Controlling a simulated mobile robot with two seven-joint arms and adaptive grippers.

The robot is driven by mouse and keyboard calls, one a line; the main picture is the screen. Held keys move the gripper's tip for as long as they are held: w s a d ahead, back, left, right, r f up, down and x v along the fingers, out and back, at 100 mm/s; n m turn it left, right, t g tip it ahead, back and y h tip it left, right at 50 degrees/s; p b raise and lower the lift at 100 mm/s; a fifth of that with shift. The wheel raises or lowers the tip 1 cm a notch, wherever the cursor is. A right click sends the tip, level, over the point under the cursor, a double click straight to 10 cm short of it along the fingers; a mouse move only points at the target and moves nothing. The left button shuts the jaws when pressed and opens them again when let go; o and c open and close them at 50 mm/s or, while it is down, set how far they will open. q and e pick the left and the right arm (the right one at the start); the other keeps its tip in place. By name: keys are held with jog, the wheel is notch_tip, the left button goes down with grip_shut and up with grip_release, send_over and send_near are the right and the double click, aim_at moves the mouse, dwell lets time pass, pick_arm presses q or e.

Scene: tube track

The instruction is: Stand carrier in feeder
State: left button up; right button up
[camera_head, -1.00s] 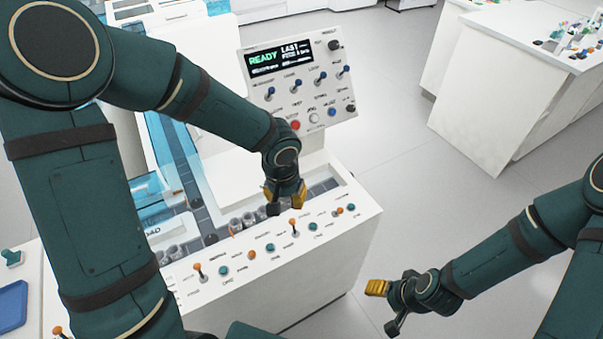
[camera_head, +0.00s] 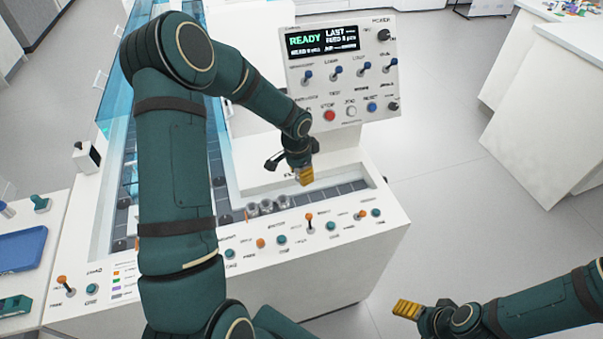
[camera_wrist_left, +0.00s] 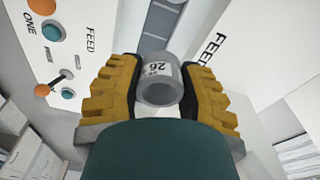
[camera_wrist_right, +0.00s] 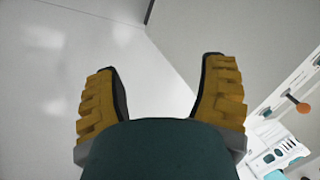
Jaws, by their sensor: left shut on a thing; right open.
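My left gripper (camera_wrist_left: 158,95) is shut on a carrier (camera_wrist_left: 157,84), a small grey cylinder with a hollow end and a white label that reads 26. In the head view my left gripper (camera_head: 297,172) is above the machine's right part, and the held carrier cannot be made out there. The feeder lane (camera_wrist_left: 161,25), a channel of dark tiles with FEED printed on both sides, lies beyond the carrier in the left wrist view. The carrier appears above it, apart from it. My right gripper (camera_wrist_right: 155,95) is open and empty over the floor; it also shows in the head view (camera_head: 424,312).
Several grey carriers (camera_head: 267,208) stand in a row in the machine's channel, left of my left gripper. A switch panel (camera_head: 345,75) with a READY display rises behind. Orange levers and teal buttons (camera_head: 331,226) line the front edge. A blue tray (camera_head: 22,249) lies at left.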

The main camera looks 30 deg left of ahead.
pick_arm(q)
jog(key=b, duration=0.6)
send_over(301, 202)
jog(key=shift+w+f, duration=0.15)
jog(key=shift+f, duration=4.85)
jog(key=shift+f, duration=0.45)
jog(key=shift+s+f, duration=0.2)
jog(key=shift+f, duration=0.05)
jog(key=o, duration=0.9)
jog(key=shift+f+b, duration=0.15)
jog(key=shift+b, duration=0.15)
jog(key=r, duration=1.2)
jog(key=shift+s+a+r, duration=0.2)
jog(key=shift+s+a, duration=0.1)
jog(key=shift+s, duration=0.1)
